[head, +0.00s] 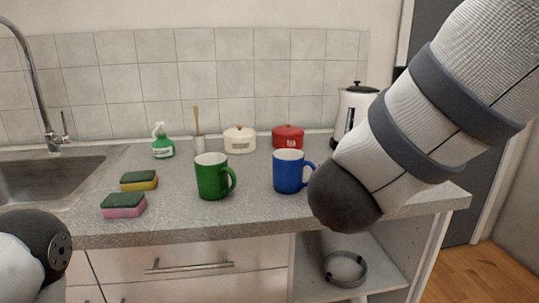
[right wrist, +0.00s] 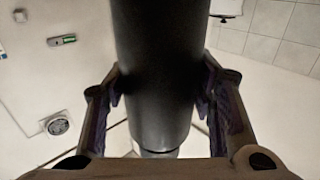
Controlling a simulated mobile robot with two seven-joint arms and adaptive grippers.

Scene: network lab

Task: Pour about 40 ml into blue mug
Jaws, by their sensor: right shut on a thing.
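The blue mug (head: 288,172) stands upright on the grey counter, its handle to the right; its inside is mostly out of sight. A white kettle (head: 352,108) with a black lid shows behind my right arm, which hides much of it. In the right wrist view, my right gripper (right wrist: 160,105) is shut on a dark cylindrical thing (right wrist: 157,60), with a finger on each side. I cannot tell whether this is the kettle's handle. My right gripper is hidden in the head view. My left gripper is out of view; only a left arm link shows at lower left.
A green mug (head: 211,178) stands left of the blue one. Behind are a cream pot (head: 240,141), a red pot (head: 288,137) and a green spray bottle (head: 162,142). Two sponges (head: 124,206) lie beside the sink (head: 45,180).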

